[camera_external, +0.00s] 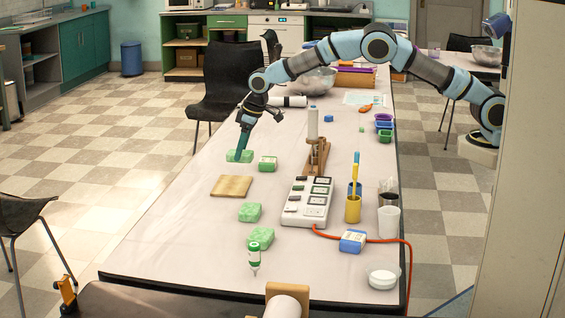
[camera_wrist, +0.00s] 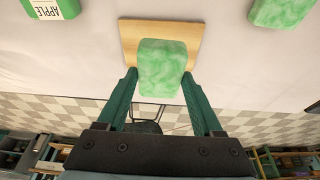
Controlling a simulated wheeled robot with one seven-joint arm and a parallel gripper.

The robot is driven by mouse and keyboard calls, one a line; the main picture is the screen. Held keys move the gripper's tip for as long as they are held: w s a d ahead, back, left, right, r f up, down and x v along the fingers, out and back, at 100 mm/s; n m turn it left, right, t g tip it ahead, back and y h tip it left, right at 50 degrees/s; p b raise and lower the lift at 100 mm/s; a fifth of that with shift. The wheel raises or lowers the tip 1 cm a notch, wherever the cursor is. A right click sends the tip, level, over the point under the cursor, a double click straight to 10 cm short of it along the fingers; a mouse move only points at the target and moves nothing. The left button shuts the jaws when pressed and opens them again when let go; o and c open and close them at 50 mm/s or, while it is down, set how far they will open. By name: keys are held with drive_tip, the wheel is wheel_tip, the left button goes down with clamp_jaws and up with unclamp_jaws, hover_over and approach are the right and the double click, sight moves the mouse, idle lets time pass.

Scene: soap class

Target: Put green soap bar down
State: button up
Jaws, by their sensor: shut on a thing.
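My gripper (camera_external: 241,151) is over the far left part of the long table (camera_external: 180,232), with its fingers pointing down. It is shut on a green marbled soap bar (camera_external: 236,157). The wrist view shows this soap bar (camera_wrist: 162,66) between the two green fingertips (camera_wrist: 161,76), with a square wooden board (camera_wrist: 128,37) behind it in the picture. In the external view the board (camera_external: 231,187) lies on the table, nearer the camera than the held soap. I cannot tell whether the held soap touches the table.
A labelled green soap (camera_external: 268,163) lies just right of my gripper. Two more green soaps (camera_external: 250,212) (camera_external: 261,237) lie nearer the camera, with a small bottle (camera_external: 254,257) by the nearest. A white device (camera_external: 307,203) and a yellow cup (camera_external: 353,209) stand to the right.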

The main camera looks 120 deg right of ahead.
sight(248, 153)
wheel_tip(248, 153, down, 8)
drive_tip(key=shift+f+p, duration=0.15)
drive_tip(key=shift+p, duration=0.85)
drive_tip(key=shift+f, duration=0.2)
drive_tip(key=o, duration=1.4)
drive_tip(key=shift+o, duration=0.2)
drive_tip(key=b+v, duration=0.2)
drive_tip(key=v, duration=1)
drive_tip(key=shift+r, duration=0.2)
